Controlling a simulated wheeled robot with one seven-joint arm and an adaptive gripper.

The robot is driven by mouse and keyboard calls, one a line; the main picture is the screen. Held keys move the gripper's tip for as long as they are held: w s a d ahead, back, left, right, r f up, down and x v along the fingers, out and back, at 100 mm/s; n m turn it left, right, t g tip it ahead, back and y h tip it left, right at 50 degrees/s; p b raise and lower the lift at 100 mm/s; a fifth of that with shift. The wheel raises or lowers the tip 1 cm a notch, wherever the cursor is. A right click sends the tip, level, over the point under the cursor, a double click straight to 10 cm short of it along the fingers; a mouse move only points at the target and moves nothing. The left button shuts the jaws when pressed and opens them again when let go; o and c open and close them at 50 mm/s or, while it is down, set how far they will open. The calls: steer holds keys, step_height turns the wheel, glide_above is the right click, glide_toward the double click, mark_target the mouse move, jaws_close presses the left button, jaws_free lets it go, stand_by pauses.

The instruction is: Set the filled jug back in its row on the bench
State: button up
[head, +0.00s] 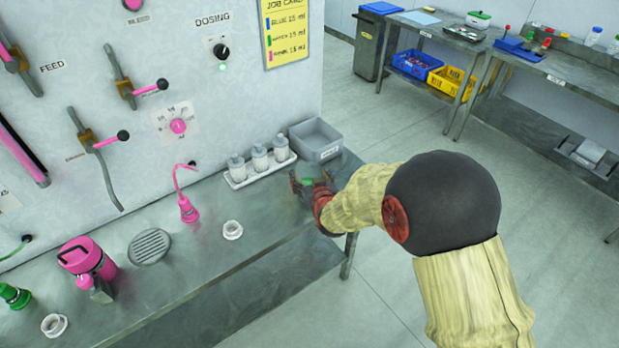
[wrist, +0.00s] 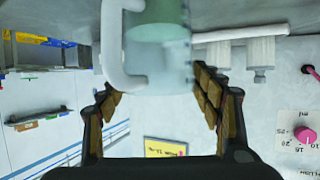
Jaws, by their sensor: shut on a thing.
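My gripper (head: 309,190) is over the right end of the steel bench (head: 190,262), just in front of a grey bin. In the wrist view its two fingers (wrist: 160,88) are on either side of a clear jug (wrist: 168,62) with a white handle and green liquid inside. That view appears upside down. In the head view the jug is mostly hidden by my gripper; only a bit of green shows. I cannot tell whether its base touches the bench. A white tray (head: 240,184) with a row of three pale capped containers (head: 260,158) stands left of my gripper.
The grey bin (head: 316,140) stands behind my gripper. A pink spout (head: 187,206), a white ring (head: 232,230), a round drain grate (head: 149,247) and a pink canister (head: 88,262) are farther left. The bench front between ring and gripper is clear.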

steer(key=shift+r, duration=0.1)
steer(key=o, duration=2)
steer(key=shift+o, duration=0.2)
steer(key=p+v, duration=0.2)
steer(key=v, duration=1)
steer(key=s+d+r+g, duration=0.25)
steer(key=d+r, duration=0.25)
steer(key=r, duration=0.3)
steer(key=s+d+r+g+h, duration=0.1)
steer(key=s+d+r, duration=0.2)
steer(key=s, duration=0.5)
steer(key=s+d+r+m+g, duration=0.1)
steer(key=s+d+r+g, duration=0.1)
steer(key=s, duration=0.7)
steer(key=s+d+r+m+g+h, duration=0.1)
steer(key=s+d+r, duration=0.3)
steer(key=s, duration=0.5)
steer(key=shift+d+g+h, duration=0.3)
steer(key=shift+d+g, duration=0.1)
steer(key=shift+g, duration=0.15)
